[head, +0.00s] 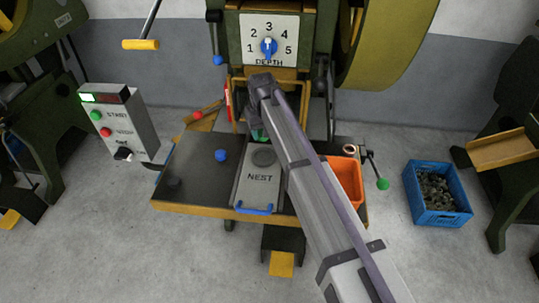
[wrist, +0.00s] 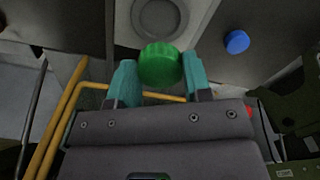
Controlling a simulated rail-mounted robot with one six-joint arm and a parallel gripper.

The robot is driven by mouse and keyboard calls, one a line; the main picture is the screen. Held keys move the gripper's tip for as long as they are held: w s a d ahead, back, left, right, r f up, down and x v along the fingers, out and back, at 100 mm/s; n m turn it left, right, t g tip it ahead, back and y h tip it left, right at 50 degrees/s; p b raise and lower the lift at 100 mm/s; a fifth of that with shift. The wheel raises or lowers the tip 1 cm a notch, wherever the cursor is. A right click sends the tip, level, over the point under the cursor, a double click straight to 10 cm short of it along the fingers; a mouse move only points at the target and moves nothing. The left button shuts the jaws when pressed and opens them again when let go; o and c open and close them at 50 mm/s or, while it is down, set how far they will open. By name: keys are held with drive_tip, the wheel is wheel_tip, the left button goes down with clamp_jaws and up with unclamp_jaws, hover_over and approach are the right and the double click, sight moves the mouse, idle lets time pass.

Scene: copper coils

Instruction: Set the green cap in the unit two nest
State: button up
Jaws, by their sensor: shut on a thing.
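My gripper (wrist: 158,82) has its two teal fingers shut on the green cap (wrist: 160,65), one finger at each side.
A blue knob (head: 221,155) stands on the dark table left of the plate. An orange bin (head: 345,178) sits at right, partly behind my arm. The press frame with a depth dial (head: 268,46) rises behind. A blue crate (head: 436,193) stands on the floor.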

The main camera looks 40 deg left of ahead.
sight(263, 156)
drive_tip(key=shift+f+b, duration=3.75)
drive_tip(key=shift+f, duration=0.9)
drive_tip(key=o, duration=0.9)
drive_tip(key=shift+r, duration=0.1)
wheel_tip(263, 156, up, 13)
drive_tip(key=p, duration=1.3)
drive_tip(key=shift+f, duration=0.2)
drive_tip(key=shift+a, duration=0.1)
